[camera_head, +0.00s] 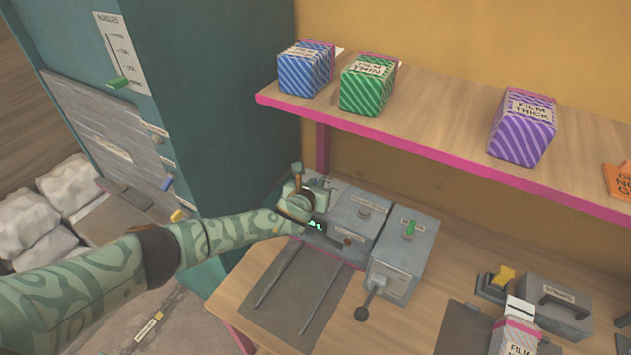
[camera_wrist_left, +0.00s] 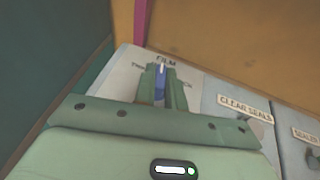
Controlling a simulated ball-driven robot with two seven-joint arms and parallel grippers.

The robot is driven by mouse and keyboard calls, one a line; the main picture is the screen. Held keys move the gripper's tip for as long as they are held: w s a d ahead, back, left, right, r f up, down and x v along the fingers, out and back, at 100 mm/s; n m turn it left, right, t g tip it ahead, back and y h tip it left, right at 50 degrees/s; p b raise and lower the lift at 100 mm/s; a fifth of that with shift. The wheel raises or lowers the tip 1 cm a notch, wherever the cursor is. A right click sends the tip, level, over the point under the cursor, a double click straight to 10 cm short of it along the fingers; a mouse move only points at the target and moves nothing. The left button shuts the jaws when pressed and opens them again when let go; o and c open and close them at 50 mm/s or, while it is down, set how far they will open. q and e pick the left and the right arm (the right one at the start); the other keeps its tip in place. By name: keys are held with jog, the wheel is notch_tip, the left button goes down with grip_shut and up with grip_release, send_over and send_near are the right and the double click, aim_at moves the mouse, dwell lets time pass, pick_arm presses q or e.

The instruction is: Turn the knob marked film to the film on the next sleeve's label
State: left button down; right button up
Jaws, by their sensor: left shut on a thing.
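The film knob (camera_wrist_left: 160,84) is blue with a pale pointer line. In the left wrist view it sits under the word FILM, with "Thin" to its left and partly hidden lettering to its right; the pointer points roughly up. My left gripper (camera_wrist_left: 161,92) is shut around it, its green fingers on both sides. In the head view my left gripper (camera_head: 306,201) hides the knob at the machine's back left. A pink-striped sleeve (camera_head: 512,342) at the bottom right has a label starting FILM; the rest is cut off. My right gripper is not in view.
On the shelf (camera_head: 430,115) stand a blue striped sleeve (camera_head: 306,72), a green sleeve marked FILM THIN (camera_head: 367,90) and a purple one marked FILM THICK (camera_head: 522,132).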

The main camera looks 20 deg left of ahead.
pick_arm(q)
jog(key=shift+s+d+n+y, duration=0.1)
jog(key=shift+d+n+y, duration=0.1)
jog(key=shift+n+y, duration=0.8)
jog(key=shift+d+f+n+y, duration=0.1)
jog(key=shift+f+n+y, duration=0.05)
jog(key=shift+n+y, duration=0.7)
jog(key=n+g+y+b, duration=0.1)
jog(key=n+y, duration=0.1)
jog(key=shift+d+f+y+b, duration=0.1)
jog(key=shift+f+y+b, duration=0.05)
jog(key=shift+y+b, duration=0.25)
jog(key=shift+n+g+y+b, duration=0.8)
jog(key=shift+n+y+b, duration=0.25)
jog(key=shift+r, duration=0.2)
jog(key=c, duration=1.5)
grip_release()
jog(key=shift+o, duration=0.2)
jog(key=shift+w, duration=0.2)
